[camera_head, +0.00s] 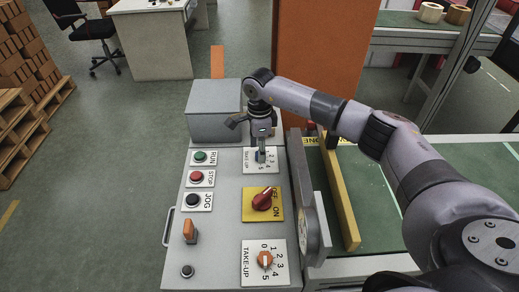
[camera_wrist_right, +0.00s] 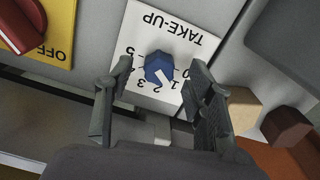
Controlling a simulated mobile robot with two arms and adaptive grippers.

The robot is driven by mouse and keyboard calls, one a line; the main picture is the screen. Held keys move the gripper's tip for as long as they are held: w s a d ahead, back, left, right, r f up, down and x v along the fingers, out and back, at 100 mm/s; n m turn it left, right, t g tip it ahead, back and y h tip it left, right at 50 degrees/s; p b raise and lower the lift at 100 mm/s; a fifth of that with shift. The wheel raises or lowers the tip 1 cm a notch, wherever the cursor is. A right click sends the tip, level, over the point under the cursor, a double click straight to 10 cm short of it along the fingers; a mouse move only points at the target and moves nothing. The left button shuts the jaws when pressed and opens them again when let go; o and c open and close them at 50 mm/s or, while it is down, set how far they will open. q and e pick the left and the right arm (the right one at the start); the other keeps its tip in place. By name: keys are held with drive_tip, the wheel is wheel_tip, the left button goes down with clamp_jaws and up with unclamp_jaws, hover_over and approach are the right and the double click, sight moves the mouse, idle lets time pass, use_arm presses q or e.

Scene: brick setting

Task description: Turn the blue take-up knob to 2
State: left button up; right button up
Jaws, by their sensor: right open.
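The blue take-up knob (camera_wrist_right: 158,66) sits on a white TAKE-UP plate (camera_wrist_right: 140,22) with numbers around it. Its white mark points to the lower right in the right wrist view, near the 1 and 2; the exact number is hard to tell. My right gripper (camera_wrist_right: 159,68) is open, with one finger on each side of the knob and gaps visible. In the head view, the right gripper (camera_head: 261,152) points down over the plate (camera_head: 249,166) and partly hides the knob. My left gripper is not in view.
A grey box (camera_head: 213,108) stands behind. A conveyor with a yellow rail (camera_head: 340,195) runs to the right.

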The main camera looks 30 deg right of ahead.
drive_tip(key=shift+f, duration=0.75)
drive_tip(key=shift+c, duration=0.4)
drive_tip(key=c, duration=1.1)
